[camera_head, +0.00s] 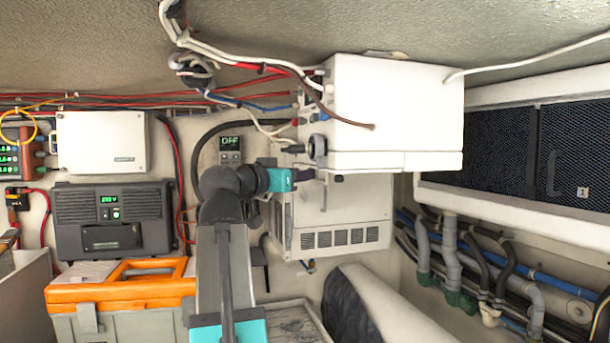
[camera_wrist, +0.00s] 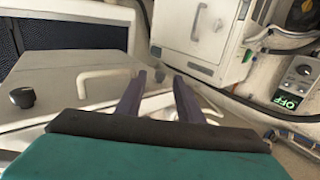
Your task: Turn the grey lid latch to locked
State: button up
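A dark grey round knob (camera_wrist: 22,97), which looks like the lid latch, sits on a pale grey lid (camera_wrist: 70,85) at the left of the wrist view. Its locked or unlocked position cannot be read. In the head view a dark round knob (camera_head: 317,147) shows at the lower left of a white box (camera_head: 395,105); I cannot tell if it is the same one. My gripper (camera_wrist: 160,78) points past the lid, its two fingers apart with nothing between them. In the head view my gripper (camera_head: 312,175) is just below the white box's left end.
A pale handle (camera_wrist: 100,78) rises from the lid beside my fingers. A white cabinet (camera_head: 345,215) with vents is behind my gripper. Cables (camera_head: 250,70) run to the white box. A panel reading OFF (camera_head: 230,143) is on the wall. An orange-lidded toolbox (camera_head: 120,290) stands lower left.

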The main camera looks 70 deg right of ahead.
jog(key=shift+v, duration=1.4)
jog(key=shift+w, duration=0.1)
jog(key=shift+w+d, duration=0.1)
